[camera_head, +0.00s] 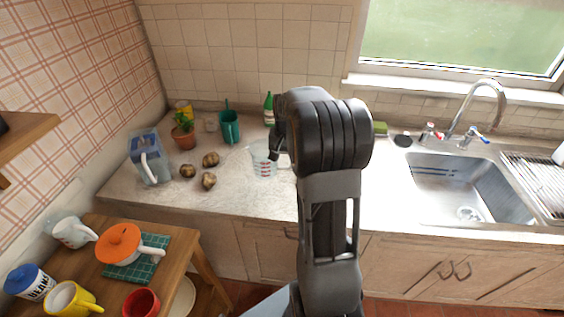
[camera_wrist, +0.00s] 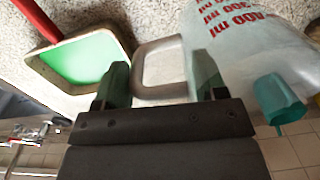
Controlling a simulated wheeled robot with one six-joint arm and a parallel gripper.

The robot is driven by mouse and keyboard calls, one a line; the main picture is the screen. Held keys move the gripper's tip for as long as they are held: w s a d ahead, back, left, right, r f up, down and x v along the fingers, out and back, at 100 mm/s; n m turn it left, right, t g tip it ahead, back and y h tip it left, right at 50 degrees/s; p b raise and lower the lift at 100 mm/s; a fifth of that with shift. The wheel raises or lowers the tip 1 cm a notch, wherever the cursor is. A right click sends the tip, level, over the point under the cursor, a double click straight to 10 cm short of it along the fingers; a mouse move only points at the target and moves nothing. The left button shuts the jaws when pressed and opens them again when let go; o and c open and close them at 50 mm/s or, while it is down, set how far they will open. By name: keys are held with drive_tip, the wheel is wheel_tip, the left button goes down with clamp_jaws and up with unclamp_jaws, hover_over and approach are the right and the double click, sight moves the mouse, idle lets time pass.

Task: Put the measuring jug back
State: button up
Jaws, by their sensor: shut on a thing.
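The measuring jug (camera_head: 263,160) is clear with red markings and appears upright at the counter, left of my arm. In the wrist view the jug (camera_wrist: 250,45) fills the upper right, with its pale handle (camera_wrist: 152,62) between my fingers. My gripper (camera_wrist: 160,88) is shut on that handle. In the head view my gripper is mostly hidden by my own arm, just right of the jug. I cannot tell whether the jug's base touches the counter.
Several potatoes (camera_head: 209,180) lie left of the jug. A teal cup (camera_head: 230,127), a green bottle (camera_head: 268,108) and a potted plant (camera_head: 183,133) stand behind. A water filter jug (camera_head: 149,158) is farther left. The sink (camera_head: 470,187) is right. A wooden table (camera_head: 190,245) holds crockery.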

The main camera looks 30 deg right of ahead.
drive_tip(key=shift+w+d+f+p, duration=0.15)
drive_tip(key=shift+w+f, duration=0.25)
drive_tip(key=shift+f, duration=0.65)
drive_tip(key=shift+w+d+f+p, duration=0.2)
drive_tip(key=shift+w+f, duration=0.25)
drive_tip(key=shift+f, duration=0.6)
drive_tip(key=shift+w+d+f+p, duration=0.15)
drive_tip(key=shift+w+f, duration=0.25)
drive_tip(key=shift+f, duration=0.65)
drive_tip(key=shift+f, duration=0.1)
drive_tip(key=shift+f+b, duration=0.15)
drive_tip(key=shift+b, duration=0.15)
drive_tip(key=o, duration=1.2)
